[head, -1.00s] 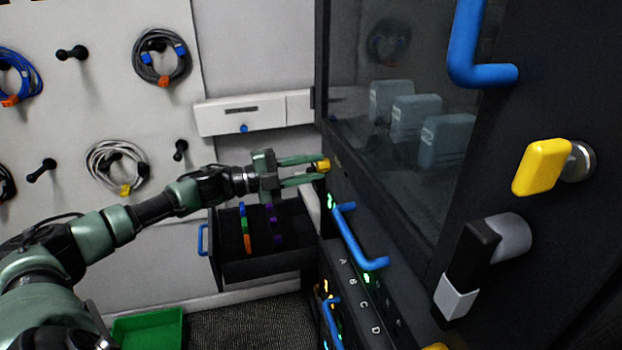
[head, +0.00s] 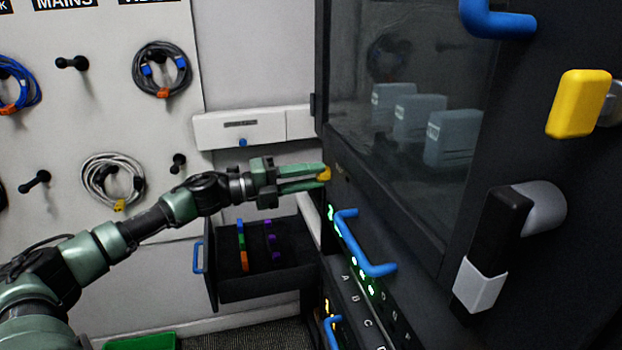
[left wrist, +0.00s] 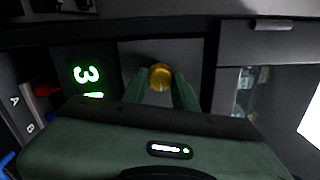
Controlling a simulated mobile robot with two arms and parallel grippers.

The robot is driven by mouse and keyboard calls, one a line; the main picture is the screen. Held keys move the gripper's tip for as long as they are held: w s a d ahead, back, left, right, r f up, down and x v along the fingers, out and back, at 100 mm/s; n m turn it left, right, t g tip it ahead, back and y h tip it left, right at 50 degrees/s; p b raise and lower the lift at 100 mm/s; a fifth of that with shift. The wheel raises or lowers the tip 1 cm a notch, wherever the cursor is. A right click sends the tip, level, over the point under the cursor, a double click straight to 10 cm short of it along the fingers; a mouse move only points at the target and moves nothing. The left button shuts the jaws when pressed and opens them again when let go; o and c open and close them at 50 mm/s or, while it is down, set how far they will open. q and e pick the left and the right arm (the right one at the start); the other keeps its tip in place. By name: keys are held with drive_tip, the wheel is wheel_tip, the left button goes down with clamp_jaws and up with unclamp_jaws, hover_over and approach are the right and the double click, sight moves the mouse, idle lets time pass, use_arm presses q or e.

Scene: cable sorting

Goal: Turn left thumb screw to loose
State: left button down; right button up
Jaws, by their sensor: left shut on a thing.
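The left thumb screw is a small yellow knob (head: 325,174) on the lower left of the dark cabinet front. It also shows in the left wrist view (left wrist: 160,74), between the ends of two green fingers. My left gripper (head: 318,175) reaches in from the left and is shut on the knob, its fingers partly covering it. A larger yellow knob (head: 579,104) stands out at the right of the cabinet. My right gripper is not in view.
The cabinet has a glass door (head: 415,150) and a black latch handle (head: 492,250). Blue handles (head: 365,245) stick out below the left gripper. An open drawer (head: 265,288) lies below the left arm. Cables hang on the white pegboard (head: 110,120).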

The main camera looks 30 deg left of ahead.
use_arm(q)
drive_tip(key=shift+f, duration=0.1)
drive_tip(key=c, duration=1.2)
unclamp_jaws()
drive_tip(key=shift+o, duration=0.4)
drive_tip(key=shift+s+a+f+b, duration=0.2)
drive_tip(key=shift+s+a+b, duration=0.1)
drive_tip(key=shift+s+a, duration=0.05)
drive_tip(key=v, duration=0.6)
drive_tip(key=shift+s+a, duration=0.2)
drive_tip(key=shift+s, duration=0.15)
